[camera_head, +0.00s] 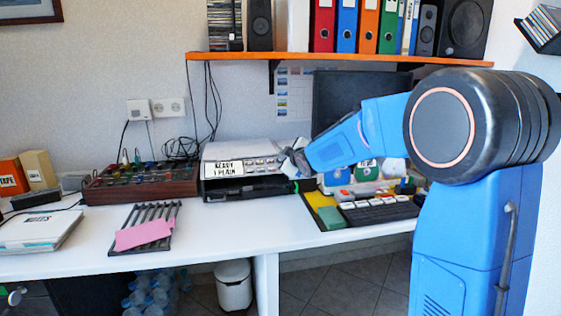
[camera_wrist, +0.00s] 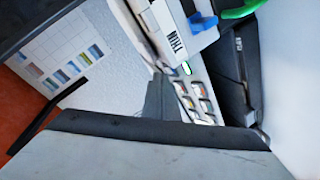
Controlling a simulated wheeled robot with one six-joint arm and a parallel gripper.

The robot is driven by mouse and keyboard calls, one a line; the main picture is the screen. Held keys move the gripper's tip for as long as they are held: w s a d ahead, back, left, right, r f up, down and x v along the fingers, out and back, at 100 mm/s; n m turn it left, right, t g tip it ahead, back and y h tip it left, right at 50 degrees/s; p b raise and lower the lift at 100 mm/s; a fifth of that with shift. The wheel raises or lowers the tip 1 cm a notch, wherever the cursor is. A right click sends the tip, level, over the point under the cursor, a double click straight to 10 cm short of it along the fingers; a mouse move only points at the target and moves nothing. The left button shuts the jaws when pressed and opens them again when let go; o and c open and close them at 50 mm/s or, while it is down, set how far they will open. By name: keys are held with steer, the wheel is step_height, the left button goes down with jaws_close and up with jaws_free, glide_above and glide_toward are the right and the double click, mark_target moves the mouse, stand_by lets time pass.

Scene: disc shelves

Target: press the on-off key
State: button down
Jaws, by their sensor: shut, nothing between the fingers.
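A white and black printer-like machine (camera_head: 222,186) stands on the desk, with a display reading "READY 1 PLAIN" (camera_head: 224,167) and a row of keys (camera_head: 262,162) on its front panel. My gripper (camera_head: 287,158) is shut and empty at the right end of this panel, covering part of it. In the wrist view the narrow grey fingertips (camera_wrist: 160,98) are beside several keys (camera_wrist: 200,98). A small green-lit part (camera_wrist: 186,68) shows near the keys. I cannot tell which key is the on-off key, or whether the fingers touch the panel.
An orange shelf (camera_head: 330,57) with binders and speakers hangs above. A mixer-like box (camera_head: 140,181) stands left of the machine. A dark monitor (camera_head: 340,95) and a keyboard (camera_head: 380,213) are to the right.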

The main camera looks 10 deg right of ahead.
steer(key=shift+w+f, duration=0.15)
steer(key=shift+f, duration=0.2)
stand_by(0.5)
steer(key=shift+r, duration=0.1)
steer(key=shift+s+r, duration=0.4)
steer(key=shift+r, duration=0.3)
step_height(320, 180, up, 5)
steer(key=s, duration=0.3)
steer(key=shift+r, duration=0.15)
stand_by(0.4)
